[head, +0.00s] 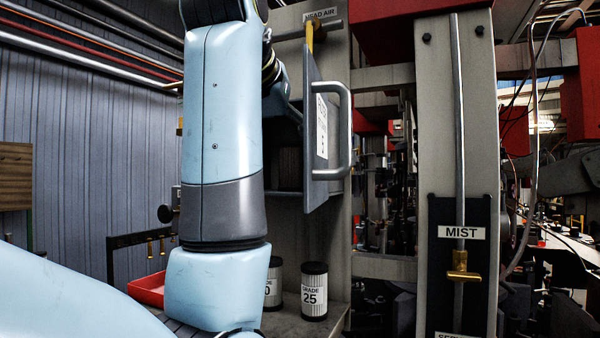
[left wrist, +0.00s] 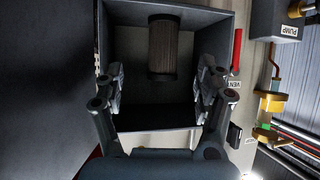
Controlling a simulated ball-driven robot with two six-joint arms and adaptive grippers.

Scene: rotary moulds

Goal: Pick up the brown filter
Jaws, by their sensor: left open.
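The brown filter (left wrist: 163,48) is a ribbed cylinder in the left wrist view, inside an open grey box-shaped housing (left wrist: 218,28), near its far end. My left gripper (left wrist: 160,84) is open and empty at the mouth of the housing. Its two fingers stand apart, one to each side of the filter's line, and do not touch it. My right gripper is in neither view.
The grey door with its bar handle (head: 346,130) stands open beside my arm. A filter marked 25 (head: 314,290) and another canister (head: 273,285) stand on a ledge below. A red tray (head: 147,290) is at left. A pump box (left wrist: 277,30) and brass fittings (left wrist: 269,103) are right of the housing.

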